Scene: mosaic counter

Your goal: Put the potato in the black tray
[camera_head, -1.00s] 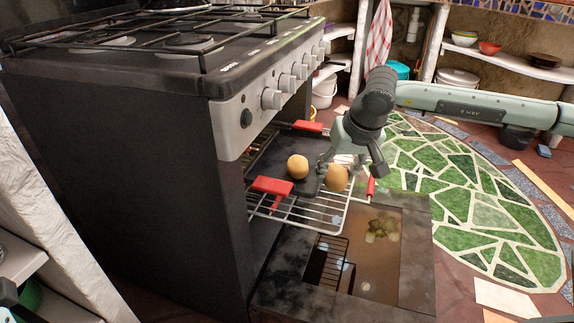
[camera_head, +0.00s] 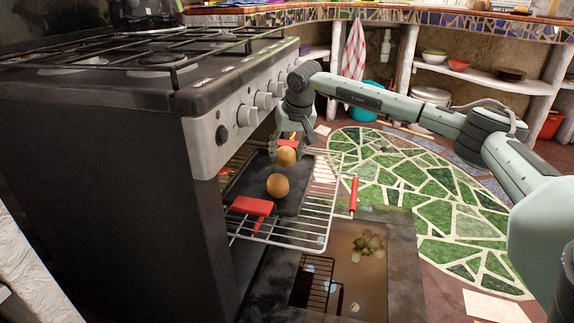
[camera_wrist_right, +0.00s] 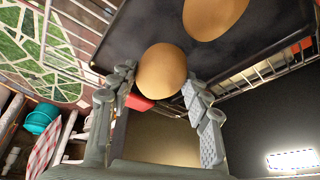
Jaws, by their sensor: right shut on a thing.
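My right gripper (camera_head: 289,147) is shut on a round brown potato (camera_head: 286,158). In the right wrist view the held potato (camera_wrist_right: 162,72) sits between the two fingers. A second, similar potato (camera_head: 278,187) lies on the black tray (camera_head: 250,181), nearer the head camera. The tray rests on the pulled-out wire oven rack. The held potato is over the tray's far part; I cannot tell whether it touches the tray. In the right wrist view the second potato (camera_wrist_right: 214,14) is just beyond it on the dark tray (camera_wrist_right: 130,38). My left gripper is not in view.
The oven (camera_head: 110,190) stands left, its side wall and knob panel close to the tray. Red handles (camera_head: 252,206) edge the tray area. The wire rack (camera_head: 318,225) extends right, above the lowered oven door (camera_head: 400,265). Green mosaic floor beyond is clear.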

